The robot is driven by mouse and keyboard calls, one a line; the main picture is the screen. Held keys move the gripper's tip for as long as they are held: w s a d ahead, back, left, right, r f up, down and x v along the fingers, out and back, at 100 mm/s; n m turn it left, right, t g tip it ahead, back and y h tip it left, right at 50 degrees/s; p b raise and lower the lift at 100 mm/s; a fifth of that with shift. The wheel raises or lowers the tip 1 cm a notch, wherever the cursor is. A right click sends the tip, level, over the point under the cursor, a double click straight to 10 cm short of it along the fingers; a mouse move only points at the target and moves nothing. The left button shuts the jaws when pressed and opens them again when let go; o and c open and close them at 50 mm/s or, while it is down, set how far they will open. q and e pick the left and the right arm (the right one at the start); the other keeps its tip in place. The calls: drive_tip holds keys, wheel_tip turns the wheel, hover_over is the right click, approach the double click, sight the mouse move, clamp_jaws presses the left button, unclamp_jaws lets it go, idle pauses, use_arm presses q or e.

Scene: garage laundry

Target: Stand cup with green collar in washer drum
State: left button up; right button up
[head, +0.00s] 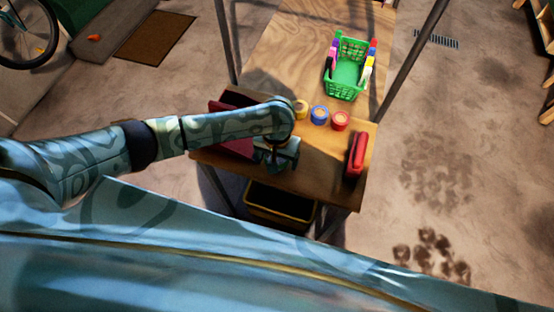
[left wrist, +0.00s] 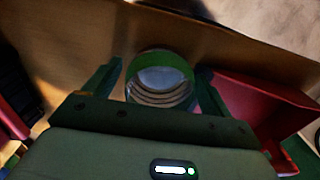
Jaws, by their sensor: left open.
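The cup with the green collar (left wrist: 160,85) shows in the left wrist view, a round pale cup with ringed walls and a green band at its rim. It stands on the brown wooden surface. My left gripper (left wrist: 157,72) is open, with one finger on each side of the cup; whether they touch it I cannot tell. In the head view my left gripper (head: 277,160) is over the near part of the wooden bench, and the cup is hidden beneath my arm and hand. I cannot make out a washer drum in either view. My right gripper is out of view.
A green basket (head: 345,86) is farther back. A red object (head: 356,154) lies at the right edge. A dark red box (left wrist: 262,115) is close beside the cup. A yellow-rimmed black bin (head: 281,219) is below.

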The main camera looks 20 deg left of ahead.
use_arm(q)
drive_tip(key=shift+r, duration=0.1)
drive_tip(key=c, duration=1.1)
drive_tip(key=shift+r, duration=0.1)
